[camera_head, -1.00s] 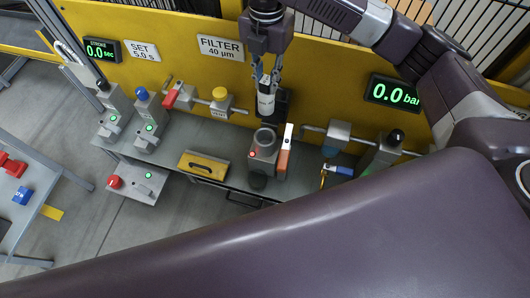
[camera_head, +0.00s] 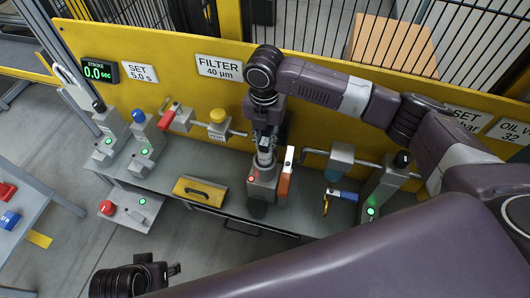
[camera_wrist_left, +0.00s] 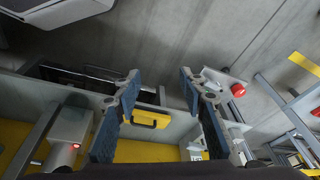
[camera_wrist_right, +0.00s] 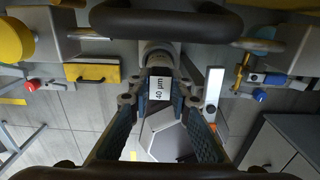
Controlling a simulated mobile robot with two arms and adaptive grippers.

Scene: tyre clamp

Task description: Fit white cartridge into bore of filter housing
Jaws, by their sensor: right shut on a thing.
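The white cartridge (camera_head: 265,158) is upright in my right gripper (camera_head: 265,148), directly over the grey filter housing (camera_head: 263,188). Its lower end is at the housing's mouth. I cannot tell whether it has entered the bore, because the gripper hides the rim. In the right wrist view both fingers flank the cartridge's "40 µm" label (camera_wrist_right: 160,88), and a grey round collar (camera_wrist_right: 157,55) shows beyond it. My left gripper (camera_wrist_left: 160,78) is open and empty, away from the housing; part of it shows low in the head view (camera_head: 135,278).
An orange and white lever (camera_head: 286,175) stands close to the housing's right side. A yellow box with a black handle (camera_head: 201,191) lies to its left. A blue-handled valve (camera_head: 340,194) is farther right. The yellow panel (camera_head: 170,75) rises behind.

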